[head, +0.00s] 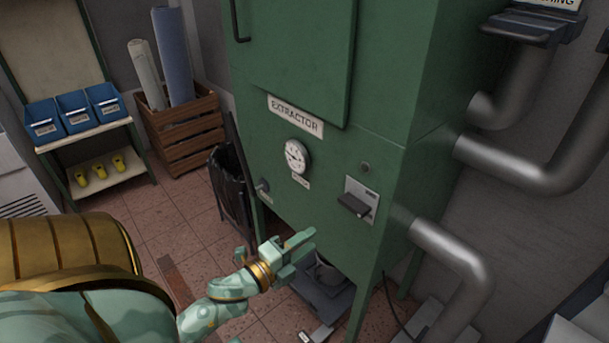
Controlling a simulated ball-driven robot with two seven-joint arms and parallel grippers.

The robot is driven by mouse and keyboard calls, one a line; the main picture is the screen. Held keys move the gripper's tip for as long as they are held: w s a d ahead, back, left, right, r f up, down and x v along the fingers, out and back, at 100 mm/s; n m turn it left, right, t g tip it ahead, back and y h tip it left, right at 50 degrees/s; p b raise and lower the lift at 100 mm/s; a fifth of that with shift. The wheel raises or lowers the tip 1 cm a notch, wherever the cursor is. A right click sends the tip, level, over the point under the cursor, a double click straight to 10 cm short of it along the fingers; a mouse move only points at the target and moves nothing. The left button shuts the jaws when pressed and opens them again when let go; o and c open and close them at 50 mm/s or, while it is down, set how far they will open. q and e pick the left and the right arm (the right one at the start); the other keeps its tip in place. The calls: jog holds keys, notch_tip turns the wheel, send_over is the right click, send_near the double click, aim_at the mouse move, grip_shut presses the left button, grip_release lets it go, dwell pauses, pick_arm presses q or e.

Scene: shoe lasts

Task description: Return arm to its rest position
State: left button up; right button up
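My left arm comes in from the lower left, and its pale green wrist has a gold band. My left gripper (302,247) is in front of the lower part of the green extractor cabinet (320,165), below the dial and left of the black-handled plate. I see nothing held in it, but its fingers are seen from the side and I cannot tell how far apart they are. My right gripper is not in view.
A black bin (230,185) stands left of the cabinet, near a wooden crate (183,133) with rolls. A shelf (84,134) holds blue bins (74,112) and several yellow objects (99,170). Metal pipes (515,168) run along the right. The tiled floor (190,235) is open at left.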

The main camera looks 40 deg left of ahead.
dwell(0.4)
pick_arm(q)
jog(key=s+f+n+g+y, duration=0.1)
jog(key=s+f+n+g, duration=0.25)
jog(key=f, duration=0.55)
jog(key=s+a+f+n+g+y, duration=0.15)
jog(key=s+f+n, duration=0.25)
jog(key=f, duration=0.5)
jog(key=s+f+n+g+y, duration=0.1)
jog(key=s+f+n+g, duration=0.25)
jog(key=f, duration=0.55)
jog(key=s+d+f+n+g, duration=0.1)
jog(key=s+d+f+g, duration=0.2)
jog(key=s+f, duration=0.2)
jog(key=s+d+f+n+g+h, duration=0.1)
jog(key=s+f, duration=0.5)
jog(key=s, duration=0.6)
jog(key=s+d+f+n+g+h, duration=0.1)
jog(key=s+d+f+g, duration=0.3)
jog(key=s, duration=0.4)
jog(key=shift+s+d+f+n+g, duration=0.35)
jog(key=shift+d+f+n, duration=0.45)
jog(key=shift+d, duration=0.3)
